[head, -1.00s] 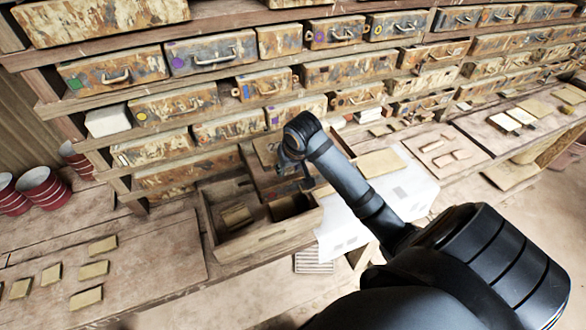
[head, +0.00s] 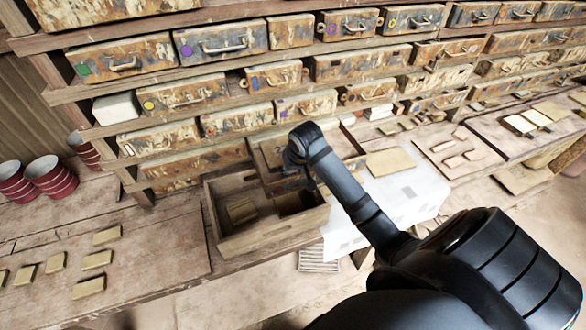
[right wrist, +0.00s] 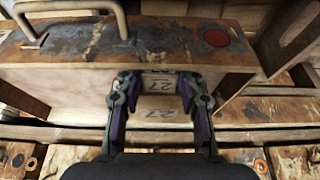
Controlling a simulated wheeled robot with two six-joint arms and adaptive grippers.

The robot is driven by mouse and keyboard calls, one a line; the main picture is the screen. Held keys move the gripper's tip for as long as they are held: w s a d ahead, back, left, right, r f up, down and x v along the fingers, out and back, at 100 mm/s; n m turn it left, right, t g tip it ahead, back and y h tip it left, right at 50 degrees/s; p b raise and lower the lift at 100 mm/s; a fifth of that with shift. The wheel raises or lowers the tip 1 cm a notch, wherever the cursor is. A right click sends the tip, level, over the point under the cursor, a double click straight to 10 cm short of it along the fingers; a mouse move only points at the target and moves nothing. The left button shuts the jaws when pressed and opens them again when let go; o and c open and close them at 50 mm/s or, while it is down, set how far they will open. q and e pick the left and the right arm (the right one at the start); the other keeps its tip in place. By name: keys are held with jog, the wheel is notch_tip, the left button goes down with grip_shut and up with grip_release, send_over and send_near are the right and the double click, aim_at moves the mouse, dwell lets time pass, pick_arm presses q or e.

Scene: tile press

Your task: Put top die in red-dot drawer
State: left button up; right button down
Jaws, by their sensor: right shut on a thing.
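My right gripper (right wrist: 160,118) is shut on a pale die (right wrist: 160,86) marked 27. A second 27 mark shows just below it between the fingers; I cannot tell whether it belongs to another die. In the head view the right gripper (head: 298,180) is over the back right part of a pulled-out wooden drawer (head: 262,243), and its fingertips are mostly hidden. In the right wrist view a rusty, paint-worn drawer front with a red dot (right wrist: 215,37) and a metal handle lies beyond the fingers. My left gripper is not in view.
A shelf of closed, colour-dotted drawers (head: 222,42) stands behind. Red cups (head: 50,177) and several loose blocks (head: 97,259) are at left. White sheets (head: 405,200) lie at right.

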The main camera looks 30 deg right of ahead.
jog(key=shift+r, duration=0.1)
jog(key=c, duration=0.8)
grip_release()
jog(key=shift+o, duration=0.2)
jog(key=shift+s, duration=0.1)
jog(key=v, duration=1.2)
jog(key=shift+a, duration=0.1)
